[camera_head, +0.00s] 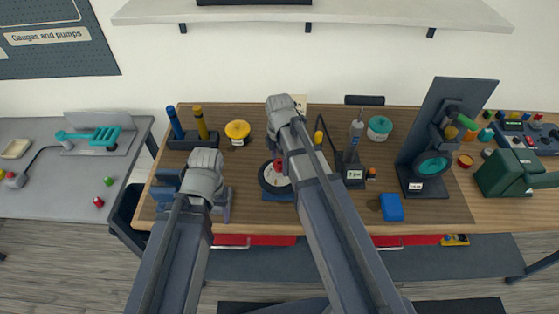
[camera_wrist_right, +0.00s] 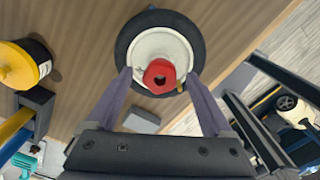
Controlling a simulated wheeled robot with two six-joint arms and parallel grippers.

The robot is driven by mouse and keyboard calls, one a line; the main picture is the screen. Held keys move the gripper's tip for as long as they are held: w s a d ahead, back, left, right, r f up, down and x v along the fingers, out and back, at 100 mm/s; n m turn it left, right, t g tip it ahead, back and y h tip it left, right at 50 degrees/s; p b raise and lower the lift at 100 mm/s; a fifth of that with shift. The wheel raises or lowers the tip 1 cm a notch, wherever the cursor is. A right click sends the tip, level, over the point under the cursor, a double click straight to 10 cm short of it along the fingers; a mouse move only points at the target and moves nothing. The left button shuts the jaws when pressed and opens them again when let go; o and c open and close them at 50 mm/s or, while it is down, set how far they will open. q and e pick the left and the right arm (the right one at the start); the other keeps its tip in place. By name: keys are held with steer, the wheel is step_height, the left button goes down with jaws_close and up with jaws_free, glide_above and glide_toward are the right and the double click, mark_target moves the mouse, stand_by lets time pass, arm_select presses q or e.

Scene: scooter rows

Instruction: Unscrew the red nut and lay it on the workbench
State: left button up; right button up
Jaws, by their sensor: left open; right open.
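The red nut (camera_wrist_right: 159,76) sits at the centre of a small wheel (camera_wrist_right: 158,45) with a black tyre and pale hub. The wheel also shows in the head view (camera_head: 268,184), partly covered by my right arm. My right gripper (camera_wrist_right: 156,77) is open, with one finger on each side of the nut and gaps between; I cannot tell how far its tips are from the hub. My left gripper (camera_head: 217,206) is open over the left part of the workbench (camera_head: 330,213), its fingers mostly hidden by the arm.
A yellow-lidded jar (camera_head: 238,131) and a rack with blue and yellow handles (camera_head: 186,141) stand behind. A gauge stand (camera_head: 354,172), blue block (camera_head: 391,207), teal-lidded jar (camera_head: 379,128) and tall dark stand (camera_head: 430,140) are on the right. Bare wood lies around the blue block.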

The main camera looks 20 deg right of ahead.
mark_target(279, 165)
steer(key=shift+r+p, duration=3.85)
steer(key=shift+r, duration=0.1)
steer(key=shift+f, duration=0.1)
steer(key=m, duration=1.6)
steer(key=shift+m, duration=0.3)
steer(key=m, duration=0.5)
